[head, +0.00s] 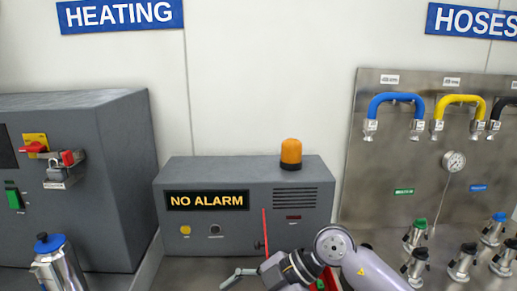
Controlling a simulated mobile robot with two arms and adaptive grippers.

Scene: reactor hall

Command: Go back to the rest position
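My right arm comes in from the lower right, bends at a round joint, and ends in my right gripper (250,276) low in the middle of the head view. One grey finger reaches out to the left, in front of the alarm box (175,215). The other finger is not clearly visible, so I cannot tell how far the gripper is open. I see nothing held in it. My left gripper is not in view.
The alarm box reads "NO ALARM" and has an orange lamp (291,153). A thin red rod (265,230) stands by its front. A grey heating cabinet (100,180) and a blue-capped metal flask (58,262) are left. A hose panel (400,160) and several capped fittings are right.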

